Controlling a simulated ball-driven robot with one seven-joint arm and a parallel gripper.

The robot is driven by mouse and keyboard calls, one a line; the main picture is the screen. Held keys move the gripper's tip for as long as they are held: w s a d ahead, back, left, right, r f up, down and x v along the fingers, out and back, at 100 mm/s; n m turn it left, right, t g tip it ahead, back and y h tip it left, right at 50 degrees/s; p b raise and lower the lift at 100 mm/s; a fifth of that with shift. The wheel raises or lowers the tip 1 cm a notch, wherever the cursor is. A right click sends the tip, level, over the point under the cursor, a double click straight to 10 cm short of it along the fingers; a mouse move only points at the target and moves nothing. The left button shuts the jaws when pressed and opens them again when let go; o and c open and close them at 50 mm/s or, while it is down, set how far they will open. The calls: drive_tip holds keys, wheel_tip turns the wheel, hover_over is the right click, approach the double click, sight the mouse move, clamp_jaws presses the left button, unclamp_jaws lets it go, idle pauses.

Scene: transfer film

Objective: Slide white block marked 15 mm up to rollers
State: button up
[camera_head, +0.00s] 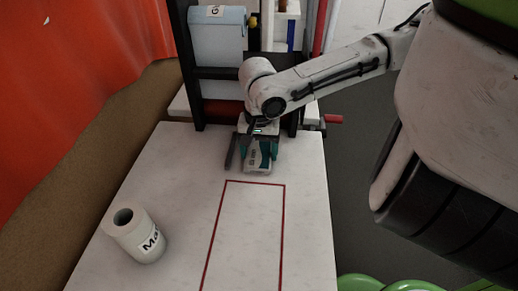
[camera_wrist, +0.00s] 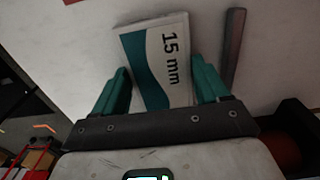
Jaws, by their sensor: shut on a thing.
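The white block (camera_head: 262,163) has a teal patch and lies on the pale table top just in front of the press. In the wrist view the block (camera_wrist: 176,75) shows the mark "15 mm" and sits tilted between my teal fingers. My gripper (camera_head: 259,152) points down and is shut on the block; it also shows in the wrist view (camera_wrist: 162,84). The red lower roller (camera_head: 222,111) sits in the black frame behind the block, apart from it. A dark red roller (camera_wrist: 284,148) shows at the wrist view's lower right. My arm hides part of the frame.
A dark bar (camera_head: 230,152) lies just left of the block. A red outline (camera_head: 256,183) marks the bare table (camera_head: 175,185) in front. A light blue roll (camera_head: 216,45) hangs above. A red handle (camera_head: 333,119) sticks out right.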

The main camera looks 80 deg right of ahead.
drive_tip(key=c, duration=0.3)
drive_tip(key=o, duration=1)
wheel_tip(320, 180, up, 11)
drive_tip(key=p, duration=0.1)
drive_tip(key=shift+f, duration=0.1)
